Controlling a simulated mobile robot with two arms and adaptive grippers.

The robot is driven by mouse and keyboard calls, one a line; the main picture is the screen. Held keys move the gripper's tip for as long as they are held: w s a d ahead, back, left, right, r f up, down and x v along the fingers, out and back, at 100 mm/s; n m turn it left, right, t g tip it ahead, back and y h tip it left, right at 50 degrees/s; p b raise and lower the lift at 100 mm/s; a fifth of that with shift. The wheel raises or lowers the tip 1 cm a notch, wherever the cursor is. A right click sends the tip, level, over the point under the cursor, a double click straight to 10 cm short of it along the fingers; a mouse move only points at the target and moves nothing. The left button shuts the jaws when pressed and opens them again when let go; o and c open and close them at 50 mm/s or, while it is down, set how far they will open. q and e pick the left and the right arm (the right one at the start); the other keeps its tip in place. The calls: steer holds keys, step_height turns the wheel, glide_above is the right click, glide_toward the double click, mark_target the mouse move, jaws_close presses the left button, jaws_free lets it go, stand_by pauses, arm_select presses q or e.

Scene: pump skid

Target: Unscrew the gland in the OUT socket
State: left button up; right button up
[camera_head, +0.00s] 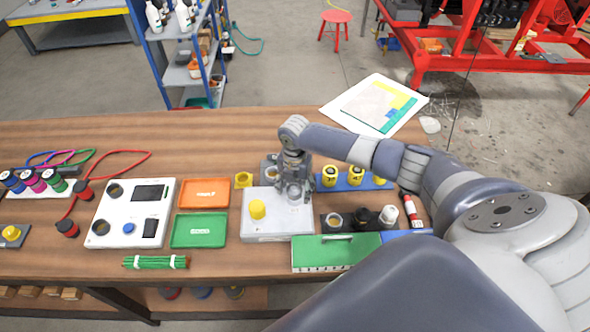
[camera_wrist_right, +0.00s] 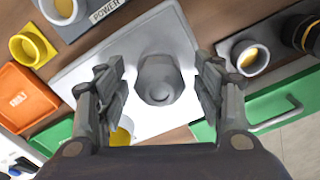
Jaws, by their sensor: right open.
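A grey hex gland (camera_wrist_right: 158,80) stands upright on a white box (camera_wrist_right: 118,45) on the bench; I cannot read an OUT label. In the head view the gland (camera_head: 294,191) is on the right part of the white box (camera_head: 275,229), below my right gripper. A yellow gland (camera_head: 257,209) sits on the left of the box, partly hidden in the wrist view (camera_wrist_right: 121,132). My right gripper (camera_head: 293,172) is open and points down. In the wrist view its fingers (camera_wrist_right: 160,78) stand on either side of the grey gland, with gaps visible. My left gripper is out of view.
An orange tray (camera_head: 203,194) and a green tray (camera_head: 199,230) lie left of the box. A yellow holder (camera_head: 243,180) is behind it. A blue rack (camera_head: 355,183) of yellow-topped parts, a dark rack (camera_head: 340,228) and a green case (camera_head: 335,252) crowd the right side.

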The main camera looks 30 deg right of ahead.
steer(key=shift+r+m, duration=0.1)
steer(key=shift+m, duration=0.7)
steer(key=shift+r+m+p, duration=0.1)
steer(key=shift+m+p, duration=0.6)
steer(key=shift+p, duration=0.1)
steer(key=shift+m, duration=0.6)
steer(key=shift+f+m, duration=0.2)
steer(key=shift+m, duration=0.8)
